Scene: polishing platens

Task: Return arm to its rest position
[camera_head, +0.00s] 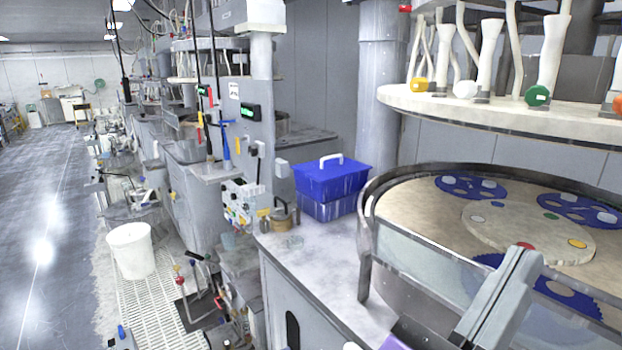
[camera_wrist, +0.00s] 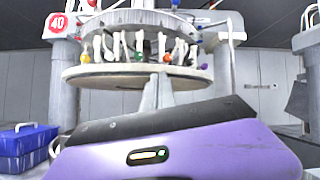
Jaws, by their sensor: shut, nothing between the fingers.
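My gripper (camera_wrist: 158,92) shows in the wrist view as grey fingers rising behind the purple and black wrist housing. The fingers are together with nothing between them. They point toward the round upper plate (camera_wrist: 135,72) of a polishing machine, apart from it. In the head view, a grey part of my arm crosses the lower right, in front of the round platen (camera_head: 420,205). Part of a purple housing shows at the bottom edge there. The rest of my arm is outside the frame.
A blue lidded box (camera_head: 330,185) stands on the grey worktop (camera_head: 325,262) left of the platen. Blue toothed carriers (camera_head: 470,188) lie on the platen, under the raised upper plate (camera_head: 500,112). A white bucket (camera_head: 131,250) stands by the open aisle at left.

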